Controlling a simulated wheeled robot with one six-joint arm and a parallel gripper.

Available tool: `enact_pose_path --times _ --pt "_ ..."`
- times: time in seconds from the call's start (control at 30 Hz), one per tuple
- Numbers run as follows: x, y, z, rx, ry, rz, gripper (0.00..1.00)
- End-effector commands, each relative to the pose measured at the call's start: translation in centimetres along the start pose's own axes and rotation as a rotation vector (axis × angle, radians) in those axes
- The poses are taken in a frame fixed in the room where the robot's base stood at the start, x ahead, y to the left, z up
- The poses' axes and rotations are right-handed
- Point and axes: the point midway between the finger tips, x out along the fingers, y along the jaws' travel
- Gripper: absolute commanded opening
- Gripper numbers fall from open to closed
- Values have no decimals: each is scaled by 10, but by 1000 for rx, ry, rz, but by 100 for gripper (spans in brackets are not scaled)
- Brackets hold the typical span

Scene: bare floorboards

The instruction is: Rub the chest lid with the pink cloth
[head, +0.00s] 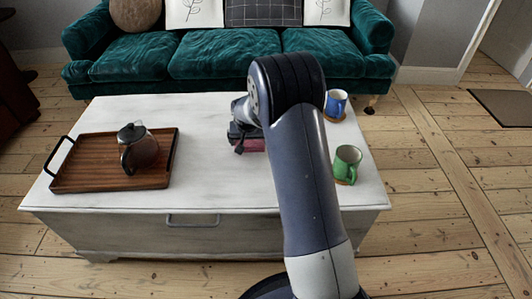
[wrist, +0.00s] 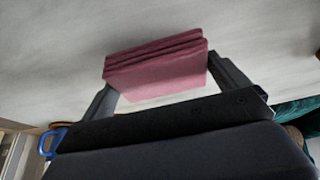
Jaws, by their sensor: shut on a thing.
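The pink cloth (wrist: 158,68) is a folded, layered pad between the two fingers of my gripper (wrist: 160,80) in the wrist view. The gripper is shut on it. In the head view only a small strip of the cloth (head: 252,145) shows under my gripper (head: 245,140), partly hidden by my arm. The chest is white, and its lid (head: 205,115) is a wide flat top. The cloth is at or close above the lid, right of the middle; I cannot tell whether it touches.
A wooden tray (head: 95,173) with a coffee pot (head: 140,150) stands on the lid's left. A green mug (head: 346,163) and a blue mug (head: 336,104) stand at its right. A green sofa (head: 200,55) is behind the chest. The lid between tray and gripper is clear.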

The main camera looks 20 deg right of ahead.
Motion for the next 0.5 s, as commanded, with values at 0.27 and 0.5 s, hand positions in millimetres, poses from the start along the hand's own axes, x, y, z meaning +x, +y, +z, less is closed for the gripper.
enact_pose_path --times 0.27,0.5 --pt "-27 3 -9 0 -1 -1 74" --pt "-47 5 -15 0 -1 -1 74"
